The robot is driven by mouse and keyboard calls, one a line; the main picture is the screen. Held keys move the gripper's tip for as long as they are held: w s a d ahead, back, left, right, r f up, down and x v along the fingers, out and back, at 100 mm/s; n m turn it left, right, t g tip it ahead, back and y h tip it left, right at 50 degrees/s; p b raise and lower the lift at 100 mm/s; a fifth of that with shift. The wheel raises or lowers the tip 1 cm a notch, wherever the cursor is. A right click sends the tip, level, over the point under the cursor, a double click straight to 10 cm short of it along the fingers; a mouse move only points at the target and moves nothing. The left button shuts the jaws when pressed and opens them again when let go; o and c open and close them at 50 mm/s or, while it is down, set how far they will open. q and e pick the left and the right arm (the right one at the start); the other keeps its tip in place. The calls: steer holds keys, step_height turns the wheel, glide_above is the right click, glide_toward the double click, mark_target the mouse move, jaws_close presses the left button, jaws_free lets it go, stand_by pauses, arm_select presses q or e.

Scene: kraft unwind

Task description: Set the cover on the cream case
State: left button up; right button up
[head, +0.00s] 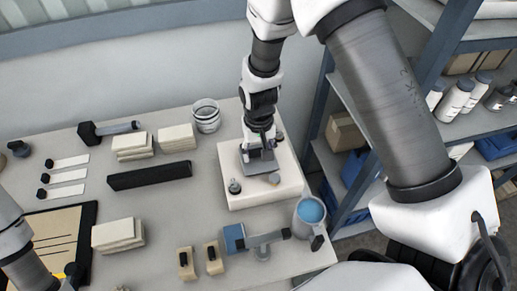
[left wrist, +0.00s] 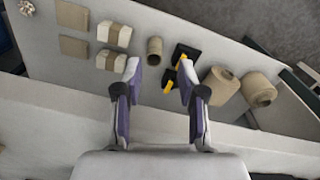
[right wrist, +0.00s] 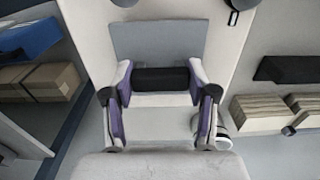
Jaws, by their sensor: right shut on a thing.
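The cream case (head: 235,160) lies on the right part of the table, with small round knobs on its top. The cover is a grey plate (head: 262,166) with a black bar handle (right wrist: 160,79); the plate also shows in the right wrist view (right wrist: 155,40). My right gripper (right wrist: 160,82) is shut on the handle and holds the cover over the middle of the case (right wrist: 220,60). I cannot tell whether the cover touches the case. My left gripper (left wrist: 160,69) is open and empty above another part of the table.
A blue-topped mug (head: 310,212) stands close to the case's front right corner, and a glass jar (head: 206,116) behind it. A black bar (head: 150,176) and paper stacks (head: 118,234) lie to the left. Shelves (head: 440,60) rise at right. Brown rolls (left wrist: 258,90) lie near my left gripper.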

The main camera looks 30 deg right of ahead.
steer(key=shift+f, duration=0.55)
stand_by(1.0)
steer(key=o, duration=1.2)
steer(key=shift+o, duration=0.2)
step_height(320, 180, up, 12)
